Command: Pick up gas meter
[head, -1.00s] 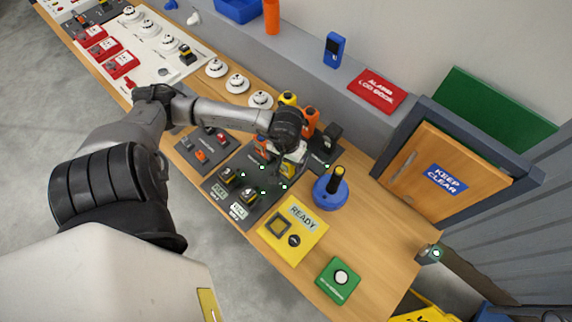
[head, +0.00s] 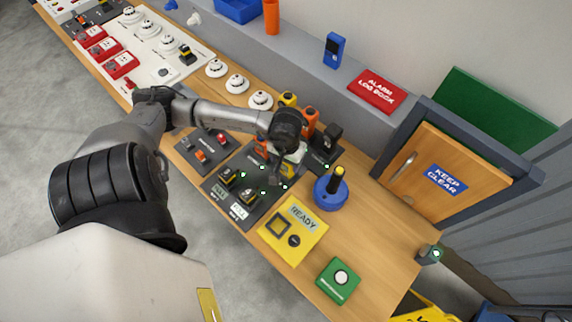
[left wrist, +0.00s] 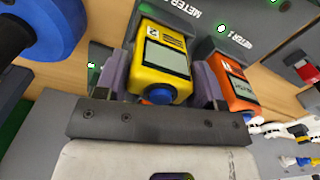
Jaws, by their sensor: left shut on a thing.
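The gas meter is a yellow box (left wrist: 160,65) with a grey screen and a round blue button, seen close up in the left wrist view. It sits between the two fingers of my left gripper (left wrist: 157,78), which is shut on it. An orange meter (left wrist: 231,82) stands beside the right-hand finger in the left wrist view. I cannot tell whether the yellow meter touches the board. My right gripper is not in view.
A blue round holder (head: 328,196) with a black and yellow handle stands close to the right. A yellow READY panel (head: 293,251) and a green button box (head: 338,281) lie nearer. Several white detectors (head: 237,84) line the back.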

